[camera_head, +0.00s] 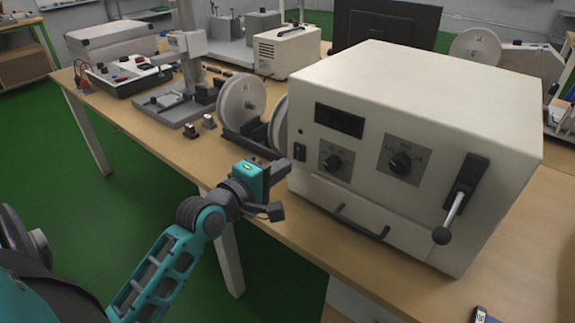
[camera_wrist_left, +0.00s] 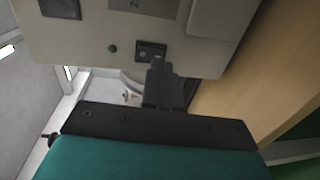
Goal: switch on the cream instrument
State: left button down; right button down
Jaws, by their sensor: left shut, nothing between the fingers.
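The cream instrument (camera_head: 420,85) is a large box on the wooden table, with a dark display (camera_head: 339,119), two dials, a lever (camera_head: 452,205) and a front handle (camera_head: 360,222). A small black switch (camera_head: 299,152) sits at the left edge of its front panel. The switch also shows in the left wrist view (camera_wrist_left: 150,50), beside a small dark green indicator (camera_wrist_left: 112,48). My left gripper (camera_head: 284,167) is shut and empty just in front of the panel, near the switch. In the wrist view its fingertips (camera_wrist_left: 157,66) overlap the switch's edge; contact cannot be told. My right gripper is not in view.
A machine with grey discs (camera_head: 241,100) stands just left of the instrument. Two small switch-like parts (camera_head: 200,127) lie near the table's front edge. A smaller cream box (camera_head: 287,51) and a dark monitor (camera_head: 388,22) stand behind. Open floor (camera_head: 60,180) lies in front of the table.

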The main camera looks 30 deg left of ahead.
aim_at(298, 153)
pick_arm(q)
jog(key=shift+w+d+f, duration=0.1)
jog(key=shift+w+f, duration=0.1)
jog(key=shift+w, duration=1.1)
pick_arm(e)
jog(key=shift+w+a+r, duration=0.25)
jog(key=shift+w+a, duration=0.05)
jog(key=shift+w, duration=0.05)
pick_arm(q)
jog(key=shift+w+f+b, duration=0.1)
jog(key=shift+f+b, duration=0.15)
jog(key=shift+b, duration=0.3)
jog(key=shift+r+t, duration=0.2)
jog(key=shift+t, duration=0.1)
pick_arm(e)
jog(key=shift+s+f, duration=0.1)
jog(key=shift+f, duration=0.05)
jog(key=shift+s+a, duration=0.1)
